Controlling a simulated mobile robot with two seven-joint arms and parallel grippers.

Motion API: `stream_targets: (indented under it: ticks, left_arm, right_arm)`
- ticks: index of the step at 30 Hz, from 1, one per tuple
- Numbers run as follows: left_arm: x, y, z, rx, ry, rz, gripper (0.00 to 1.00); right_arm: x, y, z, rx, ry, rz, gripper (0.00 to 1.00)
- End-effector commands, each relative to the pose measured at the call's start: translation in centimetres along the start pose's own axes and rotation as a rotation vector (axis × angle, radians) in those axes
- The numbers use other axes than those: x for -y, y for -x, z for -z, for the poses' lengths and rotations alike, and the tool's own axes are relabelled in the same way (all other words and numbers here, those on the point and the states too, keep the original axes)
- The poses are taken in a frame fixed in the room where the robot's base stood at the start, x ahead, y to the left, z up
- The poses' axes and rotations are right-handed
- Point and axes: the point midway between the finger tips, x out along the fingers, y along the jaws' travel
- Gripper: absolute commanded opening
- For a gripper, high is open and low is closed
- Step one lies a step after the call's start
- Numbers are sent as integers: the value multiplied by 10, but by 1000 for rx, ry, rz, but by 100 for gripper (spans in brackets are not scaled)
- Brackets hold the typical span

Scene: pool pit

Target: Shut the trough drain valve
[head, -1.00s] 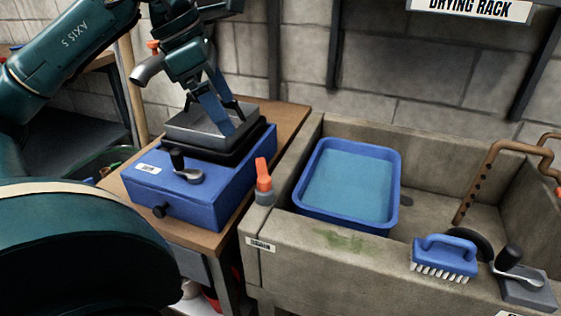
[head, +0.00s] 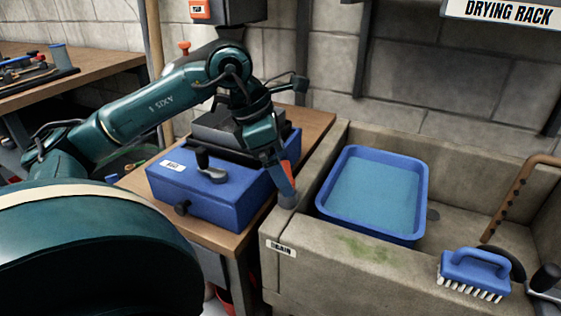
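The drain valve, with an orange handle (head: 289,171) on a grey base (head: 287,201), stands on the left rim of the stone trough (head: 345,262), above a DRAIN label (head: 281,248). The handle appears roughly upright and is partly hidden. My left gripper (head: 283,190) points down right at the valve, its finger overlapping the handle in the head view. I cannot tell whether it touches the handle or how far its fingers are apart. My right gripper is not in view.
A blue tub (head: 372,195) of water sits in the trough. A blue brush (head: 474,275) lies on the front rim. A blue box (head: 205,195) with a crank and a grey block on top stands on the wooden bench (head: 310,121) left of the trough.

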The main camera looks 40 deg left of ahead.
Motion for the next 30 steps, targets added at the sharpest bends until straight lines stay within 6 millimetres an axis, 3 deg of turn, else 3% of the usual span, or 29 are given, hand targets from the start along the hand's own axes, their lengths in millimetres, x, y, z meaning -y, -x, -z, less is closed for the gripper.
stream_targets:
  ticks: [4,20,30]
  left_arm:
    - [0,0,0,0,0,1,93]
    - [0,0,0,0,1,0,50]
    - [-1,2,-3,1,-63,28,50]
  right_arm:
    - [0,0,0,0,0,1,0]
    - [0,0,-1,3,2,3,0]
    - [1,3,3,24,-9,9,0]
